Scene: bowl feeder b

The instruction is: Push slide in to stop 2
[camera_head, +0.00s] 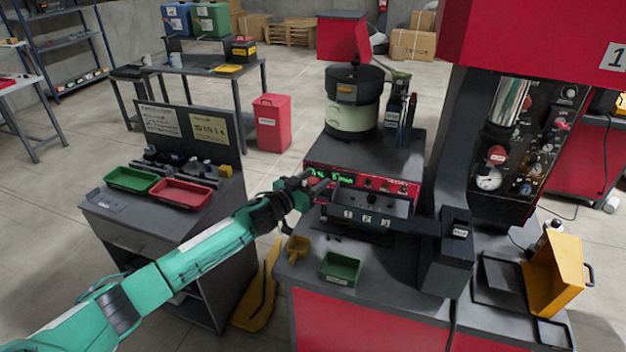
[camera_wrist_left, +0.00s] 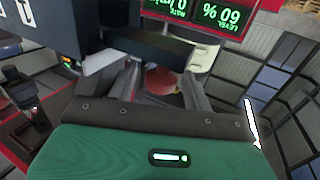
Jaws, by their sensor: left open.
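The dark slide unit (camera_head: 372,205), with the numbers 1, 2 and 3 on its front plate (camera_head: 366,217), sits on the red machine bench below a green-lit display. My left gripper (camera_head: 308,188) is at the left end of this unit, its arm reaching in from the left. In the left wrist view the two grey fingers of my gripper (camera_wrist_left: 160,88) stand apart, with a red rounded knob (camera_wrist_left: 162,80) between and beyond them. I cannot tell whether they touch it. A dark bar (camera_wrist_left: 150,44) crosses just beyond the fingers. The slide's exact stop is not readable. My right gripper is not in view.
The display panel (camera_wrist_left: 205,14) is close to the gripper. A bowl feeder (camera_head: 352,115) stands behind the slide unit. A green bin (camera_head: 340,268) and a yellow scoop (camera_head: 298,248) are at the bench front. A dark post (camera_head: 447,250) stands right of the slide unit.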

